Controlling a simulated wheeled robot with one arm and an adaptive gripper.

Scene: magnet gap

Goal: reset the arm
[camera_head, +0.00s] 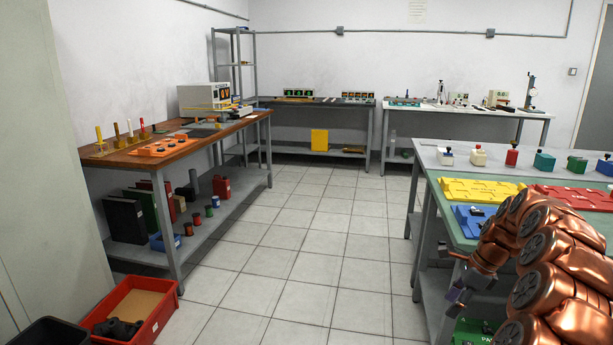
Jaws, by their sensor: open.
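My copper-coloured arm is folded at the lower right of the head view. My gripper (453,293) is at the arm's lower left end, by the near left edge of the green-topped table (445,170). Its grey fingers are small in the picture and look open, with nothing seen between them. My arm hides part of that table and its lower shelf.
Yellow (480,191), red (573,198) and blue (470,218) trays lie on the green-topped table, with several small blocks behind. A wooden bench (190,142) stands left. A red crate (133,312) is on the floor. The tiled aisle (300,240) is clear.

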